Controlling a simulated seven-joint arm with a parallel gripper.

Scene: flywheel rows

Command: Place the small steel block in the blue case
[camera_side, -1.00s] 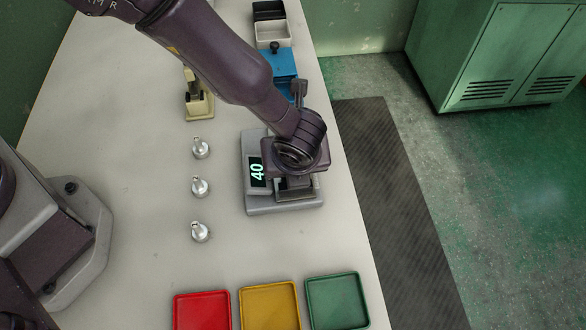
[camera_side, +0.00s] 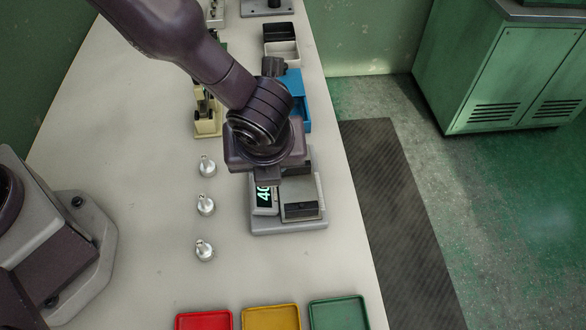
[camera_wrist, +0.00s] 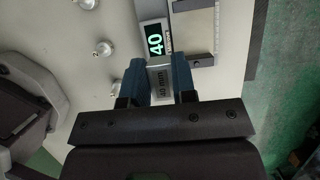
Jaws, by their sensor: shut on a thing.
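My gripper (camera_wrist: 159,72) is shut on a small steel block (camera_wrist: 160,82) marked "40 mm", held between its two blue fingers in the wrist view. In the side view my wrist hides the fingers and the block, above the far left part of a grey measuring device. The blue case (camera_side: 305,118) stands behind my wrist near the right table edge, partly hidden by it. I cannot see inside it well.
The grey measuring device (camera_side: 290,226) shows "40"; its display also appears in the wrist view (camera_wrist: 155,40). Silver knobbed pieces (camera_side: 206,204) stand in a row to its left. Red (camera_side: 204,321), yellow (camera_side: 271,318) and green (camera_side: 338,314) trays lie in front. A cream fixture (camera_side: 207,125) stands behind.

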